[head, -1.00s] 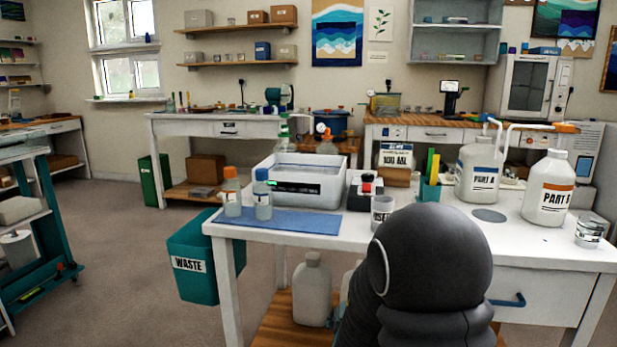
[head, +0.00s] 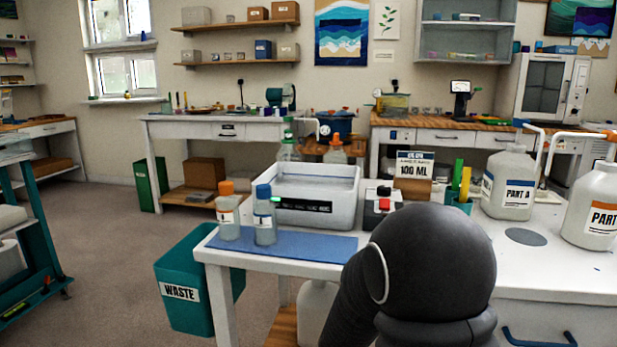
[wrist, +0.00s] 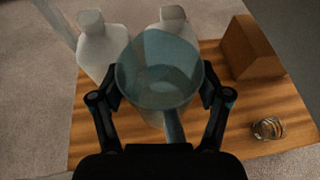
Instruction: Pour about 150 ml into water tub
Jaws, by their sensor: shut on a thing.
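My gripper (wrist: 161,100) is shut on a translucent bluish cup (wrist: 160,55) in the wrist view. The cup hangs over a wooden shelf, and its fill level is not clear. In the head view my dark arm hides the gripper and the cup. A white rectangular tub (head: 340,212) stands on the white table, left of my arm. It looks like the water tub, but its dark label is too small to read. A pale surface (head: 312,186) shows inside it.
Two capped bottles (head: 264,218) stand on a blue mat (head: 310,247) before the tub. A green-and-red-buttoned device (head: 378,203) and a 100 ML sign (head: 414,170) are right of it. PART A (head: 508,186) and PART B (head: 597,205) jugs stand right. A WASTE bin (head: 180,292) is below left.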

